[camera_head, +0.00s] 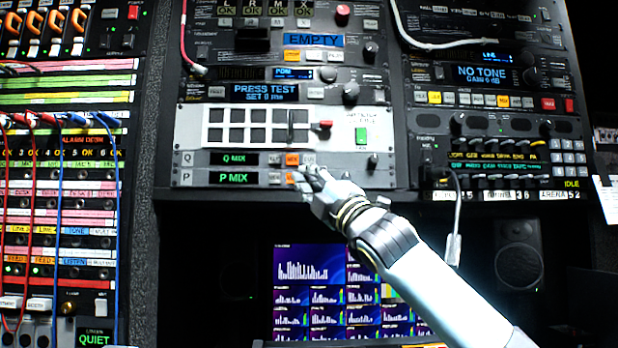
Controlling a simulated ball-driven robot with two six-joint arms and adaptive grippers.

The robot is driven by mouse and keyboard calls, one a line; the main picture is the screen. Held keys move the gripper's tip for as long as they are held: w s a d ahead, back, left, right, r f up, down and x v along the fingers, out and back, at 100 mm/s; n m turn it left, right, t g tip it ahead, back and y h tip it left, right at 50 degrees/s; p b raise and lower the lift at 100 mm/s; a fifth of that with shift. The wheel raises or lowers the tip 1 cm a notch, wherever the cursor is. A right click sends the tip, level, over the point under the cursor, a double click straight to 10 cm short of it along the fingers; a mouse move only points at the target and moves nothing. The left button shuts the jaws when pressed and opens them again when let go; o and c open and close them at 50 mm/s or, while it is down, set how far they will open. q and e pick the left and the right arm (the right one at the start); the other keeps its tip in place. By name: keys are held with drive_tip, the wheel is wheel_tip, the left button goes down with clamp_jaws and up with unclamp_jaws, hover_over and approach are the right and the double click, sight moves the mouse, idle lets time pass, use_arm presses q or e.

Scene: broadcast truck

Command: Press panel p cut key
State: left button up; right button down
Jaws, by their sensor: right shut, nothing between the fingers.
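Panel P (185,178) is the lower of two narrow strips in the middle rack, with a green "P MIX" display (233,178). To the right of the display are a grey key (275,179) and a lit orange key (291,177). The spot right of the orange key, where the panel's cut key would sit, is hidden behind my right gripper. My right gripper (304,173) is shut and empty, its tip at the row of keys. I cannot tell whether it touches a key. My left gripper is not in view.
Just above is panel Q with a "Q MIX" display (234,158), a lit orange key (292,159) and a grey key (308,159) close to my fingertips. Cables (105,180) hang at left.

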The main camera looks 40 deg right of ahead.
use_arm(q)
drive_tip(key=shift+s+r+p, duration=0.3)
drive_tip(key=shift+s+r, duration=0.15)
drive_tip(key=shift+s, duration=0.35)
use_arm(e)
drive_tip(key=shift+w+d, duration=0.55)
drive_tip(key=shift+w, duration=0.35)
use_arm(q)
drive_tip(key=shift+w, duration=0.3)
use_arm(e)
drive_tip(key=shift+r, duration=0.1)
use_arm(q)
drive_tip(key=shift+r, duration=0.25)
use_arm(e)
drive_tip(key=shift+w+d, duration=0.2)
drive_tip(key=shift+w, duration=0.15)
